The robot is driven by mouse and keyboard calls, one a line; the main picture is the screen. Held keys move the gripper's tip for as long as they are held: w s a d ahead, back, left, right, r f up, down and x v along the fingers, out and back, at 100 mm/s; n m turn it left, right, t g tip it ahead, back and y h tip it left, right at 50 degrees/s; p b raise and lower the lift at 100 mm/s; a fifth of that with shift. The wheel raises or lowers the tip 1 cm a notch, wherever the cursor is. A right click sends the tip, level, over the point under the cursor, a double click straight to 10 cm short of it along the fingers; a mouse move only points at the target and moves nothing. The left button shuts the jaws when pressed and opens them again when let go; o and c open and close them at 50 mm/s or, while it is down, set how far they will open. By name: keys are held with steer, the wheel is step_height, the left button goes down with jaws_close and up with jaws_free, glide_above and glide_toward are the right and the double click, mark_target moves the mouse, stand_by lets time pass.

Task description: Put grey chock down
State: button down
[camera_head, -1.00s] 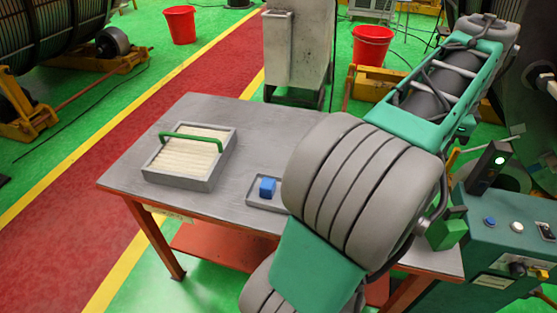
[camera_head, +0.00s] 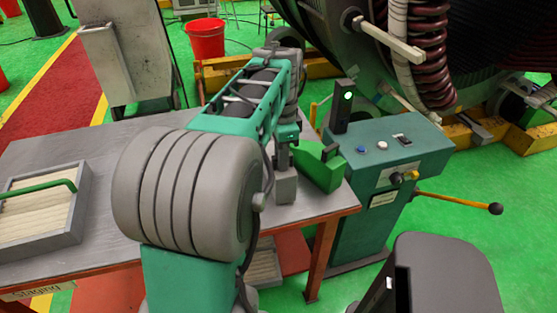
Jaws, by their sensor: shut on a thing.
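The grey chock (camera_head: 286,189) is a small grey block near the right end of the grey table (camera_head: 62,150). My gripper (camera_head: 284,166) points down from the end of my arm and is shut on the chock's upper part. The chock is upright, at or just above the table top; I cannot tell if it touches. The fingers are small and partly hidden.
A green wedge-shaped thing (camera_head: 322,168) stands just right of the chock. A tray with a green handle (camera_head: 77,210) sits at the table's left. A green control console (camera_head: 385,165) with a lit post stands beyond the table's right edge.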

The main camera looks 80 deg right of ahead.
steer(key=shift+f, duration=0.55)
steer(key=c, duration=1.8)
jaws_free()
steer(key=shift+f, duration=0.15)
steer(key=o, duration=0.4)
steer(key=shift+o, duration=0.2)
